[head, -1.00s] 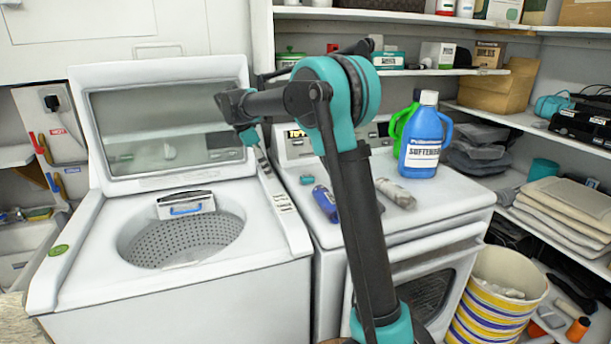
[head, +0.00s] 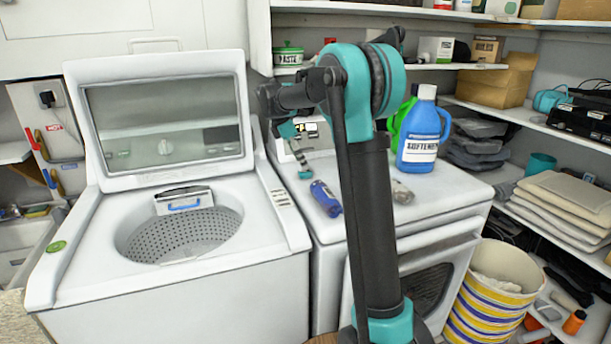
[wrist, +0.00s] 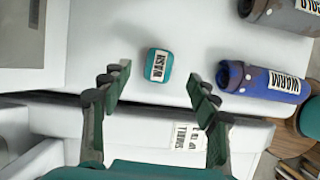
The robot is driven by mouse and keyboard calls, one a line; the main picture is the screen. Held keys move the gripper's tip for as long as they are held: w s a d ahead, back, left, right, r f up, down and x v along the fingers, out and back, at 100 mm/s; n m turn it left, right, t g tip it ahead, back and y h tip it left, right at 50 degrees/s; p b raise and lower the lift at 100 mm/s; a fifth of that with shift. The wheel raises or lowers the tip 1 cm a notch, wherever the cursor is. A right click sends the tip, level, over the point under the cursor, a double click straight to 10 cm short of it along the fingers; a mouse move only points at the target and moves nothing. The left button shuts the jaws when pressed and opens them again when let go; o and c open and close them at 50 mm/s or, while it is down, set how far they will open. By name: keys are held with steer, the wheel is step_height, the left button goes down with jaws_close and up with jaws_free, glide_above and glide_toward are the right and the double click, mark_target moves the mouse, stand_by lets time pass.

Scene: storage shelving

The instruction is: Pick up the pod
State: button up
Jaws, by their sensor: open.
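The pod is a small teal block with a white WASH label (wrist: 158,65) on the white top of the right-hand machine. In the wrist view it lies between the lines of the two fingers, a little beyond their tips. It also shows small in the head view (head: 305,175). My gripper (wrist: 157,86) is open and empty, with one finger on each side and apart from the pod. In the head view it hangs over the machine's left back part, largely hidden by my own arm.
A blue WARM bottle (wrist: 262,82) lies right of the pod. A grey bottle (wrist: 285,14) lies beyond it. A blue SOFTENER jug (head: 420,140) stands farther right. The open washer lid (head: 165,120) rises to the left. A striped bin (head: 492,300) stands on the floor.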

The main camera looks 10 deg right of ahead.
steer(key=x, duration=0.4)
steer(key=shift+a+f, duration=0.1)
steer(key=shift+f, duration=0.05)
steer(key=shift+c, duration=0.3)
steer(key=c, duration=1)
